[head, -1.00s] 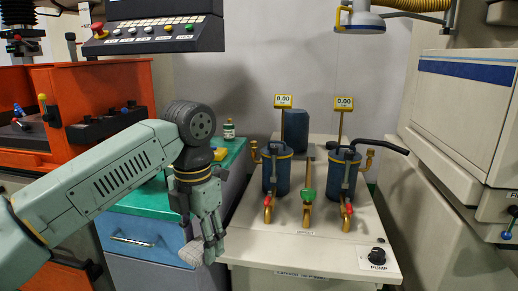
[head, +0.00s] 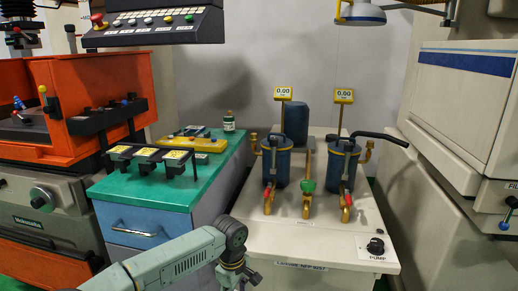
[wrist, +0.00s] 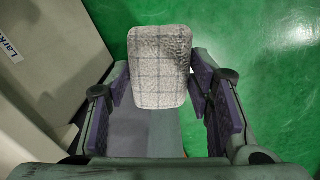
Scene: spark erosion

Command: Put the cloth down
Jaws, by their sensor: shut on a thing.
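The cloth (wrist: 160,65) is a light grey checked pad with rounded corners, seen in the wrist view. My gripper (wrist: 160,88) is shut on it, with a purple-padded finger at each side. The cloth sticks out past the fingertips, with green floor behind it. In the head view my arm reaches down at the bottom, in front of the blue cabinet and the pump bench. The fingers and the cloth are out of that picture.
The green-topped cabinet (head: 155,193) carries black-and-yellow blocks (head: 147,157), a yellow tray (head: 196,143) and a small bottle (head: 229,121). The pump bench (head: 310,240) stands to its right, with two blue filter canisters. Its front right top is clear around the pump knob (head: 375,246).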

